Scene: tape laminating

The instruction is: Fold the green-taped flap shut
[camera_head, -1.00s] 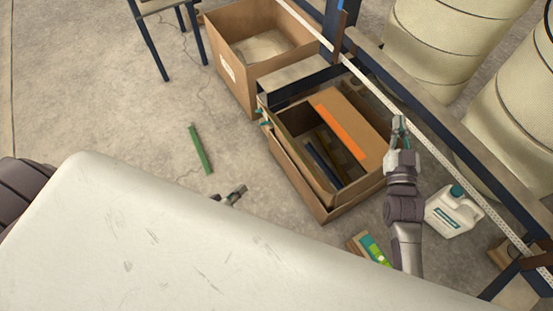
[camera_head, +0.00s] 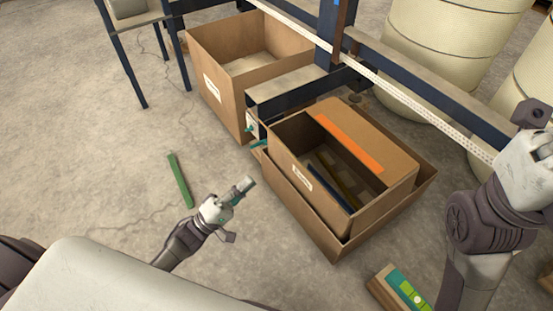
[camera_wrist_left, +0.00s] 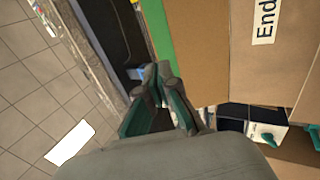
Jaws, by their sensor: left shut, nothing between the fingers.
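The open cardboard box (camera_head: 345,222) sits on the floor, with one flap (camera_head: 395,142) lying over its far right side and an orange tape strip (camera_head: 348,142) along that flap's edge. In the left wrist view, green tape (camera_wrist_left: 159,30) runs along the edge of a cardboard flap (camera_wrist_left: 200,50). I cannot clearly place this flap in the head view. My left gripper (camera_head: 244,185) is left of the box, empty and shut, pointing towards it. In the wrist view its fingertips (camera_wrist_left: 158,72) are near the green edge; contact is unclear. My right gripper's fingers are outside the head view.
A green bar (camera_head: 179,181) lies on the floor left of my left gripper. A larger open box (camera_head: 225,95) stands behind. A blue-framed rack (camera_head: 425,85) borders the box. A green-labelled block (camera_head: 400,290) lies in front. Open floor is at left.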

